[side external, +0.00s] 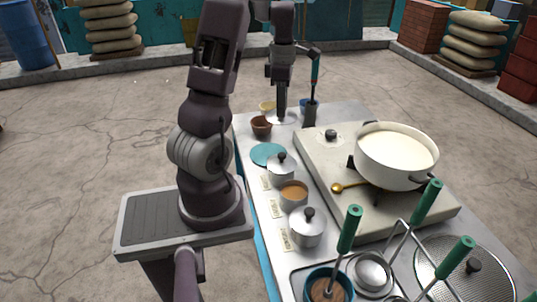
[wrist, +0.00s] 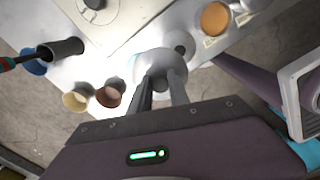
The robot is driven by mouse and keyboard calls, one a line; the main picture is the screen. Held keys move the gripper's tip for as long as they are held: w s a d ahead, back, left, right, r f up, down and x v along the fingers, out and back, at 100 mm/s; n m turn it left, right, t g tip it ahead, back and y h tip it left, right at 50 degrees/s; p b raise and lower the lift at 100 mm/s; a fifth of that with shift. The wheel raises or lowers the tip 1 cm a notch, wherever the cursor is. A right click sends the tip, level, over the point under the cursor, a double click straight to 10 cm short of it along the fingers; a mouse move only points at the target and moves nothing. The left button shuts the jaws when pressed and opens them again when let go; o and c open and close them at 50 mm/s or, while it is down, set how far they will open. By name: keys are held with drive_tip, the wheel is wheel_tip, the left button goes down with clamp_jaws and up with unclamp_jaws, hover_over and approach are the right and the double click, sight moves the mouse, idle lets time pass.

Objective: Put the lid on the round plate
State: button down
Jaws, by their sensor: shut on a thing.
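My gripper (side external: 282,108) is shut on a pale grey lid (side external: 271,118), holding it by the top above the far left part of the table. In the wrist view my gripper (wrist: 160,84) has the lid (wrist: 150,61) at its fingertips. The round plate (side external: 263,154), a flat teal disc, lies empty on the table's left side, nearer the side camera than the lid. The lid is apart from the plate. In the wrist view I cannot make out the plate, which seems hidden behind the lid and fingers.
Lidded metal pots (side external: 281,170) (side external: 307,228) and an orange-filled bowl (side external: 293,193) stand near the plate. A brown bowl (side external: 261,127) and a dark utensil holder (side external: 309,114) are close to the lid. A white pot of milk (side external: 397,158) sits on the stove (side external: 320,147) at right.

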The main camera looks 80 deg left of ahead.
sight(269, 154)
drive_tip(key=s+a+n, duration=0.2)
drive_tip(key=a+n, duration=0.3)
drive_tip(key=a, duration=0.3)
drive_tip(key=f, duration=1.8)
drive_tip(key=shift+d+f, duration=0.2)
drive_tip(key=shift+f, duration=0.15)
drive_tip(key=c, duration=1.2)
unclamp_jaws()
drive_tip(key=shift+c, duration=0.2)
